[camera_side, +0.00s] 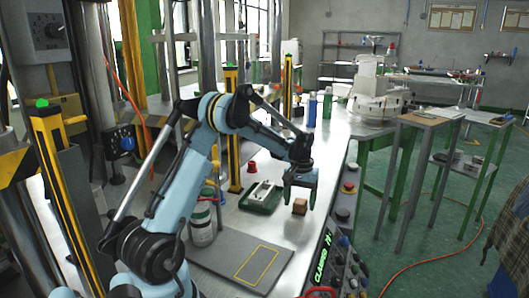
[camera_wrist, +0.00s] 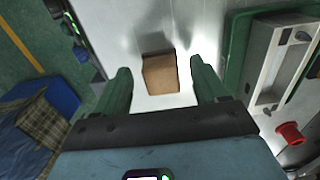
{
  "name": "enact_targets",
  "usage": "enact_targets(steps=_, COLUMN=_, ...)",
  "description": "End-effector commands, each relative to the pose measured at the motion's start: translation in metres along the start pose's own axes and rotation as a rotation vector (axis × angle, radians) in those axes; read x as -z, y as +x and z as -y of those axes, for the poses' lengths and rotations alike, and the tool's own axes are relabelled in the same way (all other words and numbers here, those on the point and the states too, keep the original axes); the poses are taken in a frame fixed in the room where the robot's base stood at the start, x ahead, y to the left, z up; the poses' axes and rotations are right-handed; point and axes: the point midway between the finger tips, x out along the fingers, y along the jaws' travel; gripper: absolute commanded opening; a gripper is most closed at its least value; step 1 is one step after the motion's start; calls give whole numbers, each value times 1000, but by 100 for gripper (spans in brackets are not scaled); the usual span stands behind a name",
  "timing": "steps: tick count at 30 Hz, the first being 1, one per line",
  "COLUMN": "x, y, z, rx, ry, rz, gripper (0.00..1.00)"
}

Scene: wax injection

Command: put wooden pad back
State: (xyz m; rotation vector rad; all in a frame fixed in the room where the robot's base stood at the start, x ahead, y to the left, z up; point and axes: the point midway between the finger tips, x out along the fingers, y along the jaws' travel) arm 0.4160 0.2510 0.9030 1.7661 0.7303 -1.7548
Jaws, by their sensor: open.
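The wooden pad, a small brown block (camera_side: 299,207), sits on the bright metal worktop. It also shows in the wrist view (camera_wrist: 160,75), between the lines of my two green fingers. My gripper (camera_side: 300,194) is open and points down over the pad; in the wrist view its fingers (camera_wrist: 160,66) stand to the left and right of the block, with clear gaps on both sides. Whether the fingertips reach down to the block's height I cannot tell.
A green tray (camera_side: 246,206) with a metal mould lies left of the pad. A grey mat (camera_side: 215,260) with a yellow outline lies nearer the camera. A red cup (camera_wrist: 290,133), a labelled bottle (camera_side: 201,228) and a control panel (camera_side: 340,245) along the worktop edge are close by.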

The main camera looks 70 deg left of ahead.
Motion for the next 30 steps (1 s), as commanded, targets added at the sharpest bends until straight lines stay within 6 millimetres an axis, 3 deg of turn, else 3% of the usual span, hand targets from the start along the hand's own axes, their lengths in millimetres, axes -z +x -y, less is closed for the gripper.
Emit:
enact_targets(steps=9, x=-1, y=-69, z=0, rx=1, ry=0, rz=3, gripper=72)
enact_targets(steps=20, x=-4, y=-102, z=-2, rx=-1, ry=9, rz=-2, gripper=72)
enact_targets(steps=26, x=-34, y=-124, z=-28, rx=-21, ry=108, rz=-73, gripper=72)
enact_targets(steps=30, x=-73, y=-141, z=-51, rx=-48, ry=221, rz=-158, gripper=72)
